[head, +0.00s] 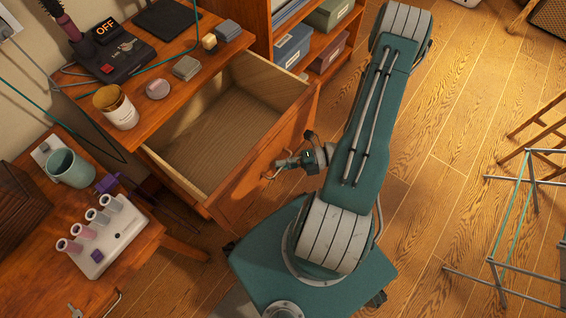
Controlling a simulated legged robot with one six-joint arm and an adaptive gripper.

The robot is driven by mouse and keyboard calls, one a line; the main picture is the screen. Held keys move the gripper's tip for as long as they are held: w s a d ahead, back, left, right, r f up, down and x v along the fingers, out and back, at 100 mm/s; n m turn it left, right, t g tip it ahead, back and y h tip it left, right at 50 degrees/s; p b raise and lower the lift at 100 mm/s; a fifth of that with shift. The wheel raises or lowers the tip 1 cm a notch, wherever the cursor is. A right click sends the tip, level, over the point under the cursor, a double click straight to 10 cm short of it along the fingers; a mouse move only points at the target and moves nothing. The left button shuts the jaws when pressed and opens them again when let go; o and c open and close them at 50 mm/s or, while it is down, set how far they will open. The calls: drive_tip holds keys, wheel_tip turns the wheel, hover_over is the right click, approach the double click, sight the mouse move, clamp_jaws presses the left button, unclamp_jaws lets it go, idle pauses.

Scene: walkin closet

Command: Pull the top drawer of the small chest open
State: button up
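The small wooden chest (160,55) stands at the upper left in the head view. Its top drawer (223,122) is pulled well out towards the right, and its inside looks empty. My gripper (272,173) is at the handle (268,174) on the drawer's front panel (250,170). The fingertips are small and overlap the handle, so I cannot tell whether they are closed on it. My green arm reaches over the floor just right of the drawer front.
A shelf (262,22) stands behind. A wire rack (525,215) is at right; floor between is clear.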

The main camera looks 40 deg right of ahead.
drive_tip(key=o, duration=0.4)
drive_tip(key=shift+a, duration=0.1)
drive_tip(key=v, duration=1.2)
drive_tip(key=shift+w+f, duration=0.1)
drive_tip(key=shift+f, duration=0.05)
drive_tip(key=w+a+r+n+g+h, duration=0.3)
drive_tip(key=r+n+g+h, duration=0.1)
drive_tip(key=r+n, duration=0.6)
drive_tip(key=w+a+r+n+g+h, duration=0.4)
drive_tip(key=r+n, duration=0.4)
drive_tip(key=n, duration=0.5)
drive_tip(key=s+a+r+n+t+h, duration=0.1)
drive_tip(key=a+r+n+t+h, duration=0.1)
drive_tip(key=r+n, duration=0.3)
drive_tip(key=s+a+r+n+t+h, duration=0.1)
drive_tip(key=a+r+n+t+h, duration=0.1)
drive_tip(key=a+r+n, duration=0.3)
drive_tip(key=s+a+r+n+t+h, duration=0.1)
drive_tip(key=a+r+n+t+h, duration=0.1)
drive_tip(key=r+n, duration=0.4)
drive_tip(key=shift+a+r+n+h, duration=0.1)
drive_tip(key=shift+a+n, duration=0.15)
drive_tip(key=shift+n, duration=0.4)
drive_tip(key=shift+a+f+n+h, duration=0.1)
drive_tip(key=shift+a+n, duration=0.2)
drive_tip(key=shift+n, duration=0.3)
drive_tip(key=shift+a+r+n+h, duration=0.1)
drive_tip(key=shift+a+n, duration=0.15)
drive_tip(key=shift+n, duration=0.4)
